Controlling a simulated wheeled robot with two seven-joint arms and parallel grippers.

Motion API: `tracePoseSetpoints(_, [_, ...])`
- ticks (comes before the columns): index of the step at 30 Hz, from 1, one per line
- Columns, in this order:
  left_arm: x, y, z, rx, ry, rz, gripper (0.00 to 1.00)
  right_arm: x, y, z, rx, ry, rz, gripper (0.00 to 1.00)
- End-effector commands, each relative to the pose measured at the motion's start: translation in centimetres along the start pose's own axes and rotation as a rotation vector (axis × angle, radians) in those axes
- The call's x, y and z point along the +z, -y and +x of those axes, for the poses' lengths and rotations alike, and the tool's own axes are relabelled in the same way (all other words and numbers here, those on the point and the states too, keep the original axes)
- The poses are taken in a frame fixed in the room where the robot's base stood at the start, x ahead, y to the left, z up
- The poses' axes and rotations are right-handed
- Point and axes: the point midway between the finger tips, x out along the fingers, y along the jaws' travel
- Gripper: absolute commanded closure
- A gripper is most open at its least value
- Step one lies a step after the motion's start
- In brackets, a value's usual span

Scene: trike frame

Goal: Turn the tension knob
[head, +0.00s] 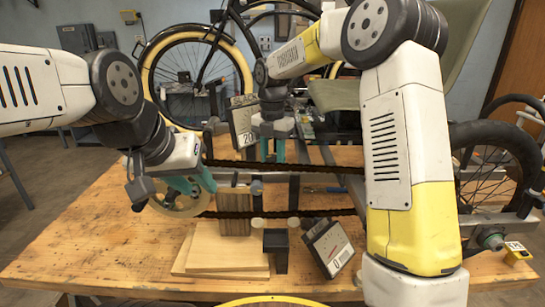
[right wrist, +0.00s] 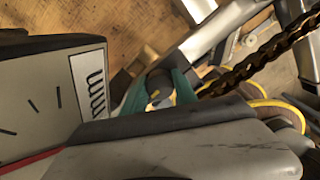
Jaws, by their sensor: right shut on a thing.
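My right gripper (head: 281,152) has teal fingers and points down beside a gauge marked SLACK (head: 244,122), behind the upper chain run (head: 290,166). In the right wrist view its teal fingers (right wrist: 152,98) are shut on a dark round piece, which looks like the tension knob (right wrist: 160,82); the nearer finger partly hides it. The gauge face (right wrist: 45,100), with a red needle, fills the left of that view. My left gripper (head: 193,184) has its teal fingers apart over a pale round disc (head: 183,207) at the chain's left end. Whether it touches the disc is unclear.
A second tilted gauge (head: 328,246) stands at the front of the wooden table (head: 110,250). Stacked boards (head: 225,252) and a wooden block (head: 234,211) sit left of it. A spoked wheel (head: 490,170) is at the right. The table's left front is clear.

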Motion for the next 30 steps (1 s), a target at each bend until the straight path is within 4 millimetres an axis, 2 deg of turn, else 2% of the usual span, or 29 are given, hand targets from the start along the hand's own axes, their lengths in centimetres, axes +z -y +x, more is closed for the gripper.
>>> tracePoseSetpoints(30, [0.0,0.0,0.0,0.0,0.0,0.0,0.64,-0.07,-0.01,-0.09,0.002,0.0,0.964,1.0])
